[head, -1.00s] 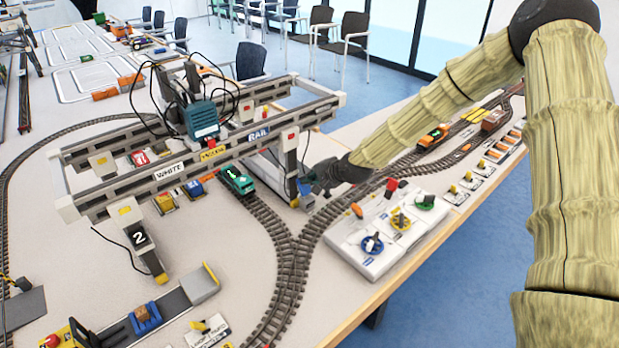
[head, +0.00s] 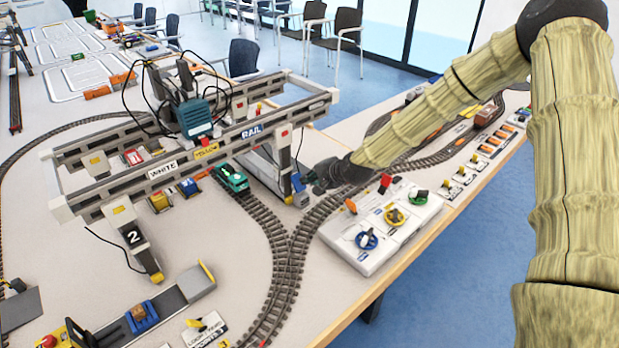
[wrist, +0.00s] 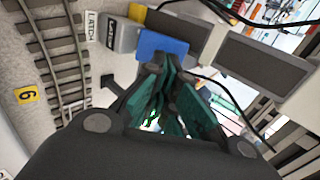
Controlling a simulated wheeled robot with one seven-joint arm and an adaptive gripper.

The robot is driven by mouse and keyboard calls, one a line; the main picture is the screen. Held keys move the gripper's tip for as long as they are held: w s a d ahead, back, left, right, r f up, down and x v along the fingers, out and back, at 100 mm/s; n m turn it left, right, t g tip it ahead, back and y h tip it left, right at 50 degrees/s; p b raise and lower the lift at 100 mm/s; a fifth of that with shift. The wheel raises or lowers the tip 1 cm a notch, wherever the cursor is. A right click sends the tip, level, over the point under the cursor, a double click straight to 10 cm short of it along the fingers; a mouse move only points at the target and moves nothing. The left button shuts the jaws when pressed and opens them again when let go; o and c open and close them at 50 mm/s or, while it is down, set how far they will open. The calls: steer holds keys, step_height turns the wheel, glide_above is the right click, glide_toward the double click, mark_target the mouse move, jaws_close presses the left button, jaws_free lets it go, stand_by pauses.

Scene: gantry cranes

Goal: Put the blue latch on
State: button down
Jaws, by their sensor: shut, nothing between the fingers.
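The blue latch (wrist: 162,46) is a flat blue piece on a grey housing, close to a "LATCH" label (wrist: 90,25) in the wrist view. In the head view a blue part (head: 297,182) shows low on the right leg of the gantry crane (head: 190,155). My gripper (head: 316,180) is just right of that leg. In the wrist view my gripper (wrist: 158,72) has its teal fingers together and empty, with the tips right by the latch's lower edge. I cannot tell if they touch. The latch's underside is hidden behind the fingers.
A control box (head: 385,225) with blue, yellow and green knobs lies right of the track. A green locomotive (head: 230,179) stands on rails under the crane. Black cables (wrist: 235,20) hang near the gripper. The floor is open beyond the table's right edge.

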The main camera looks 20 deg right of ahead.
steer(key=b+v, duration=0.1)
steer(key=v, duration=1.1)
steer(key=shift+s, duration=0.5)
steer(key=shift+d+f, duration=0.1)
steer(key=shift+w, duration=0.1)
steer(key=shift+w+r+t+p, duration=0.3)
steer(key=shift+w+t+p, duration=0.1)
steer(key=shift+p, duration=0.05)
steer(key=shift+w+a, duration=0.1)
steer(key=shift+a, duration=0.1)
steer(key=shift+p+x, duration=1.45)
steer(key=shift+x, duration=5.45)
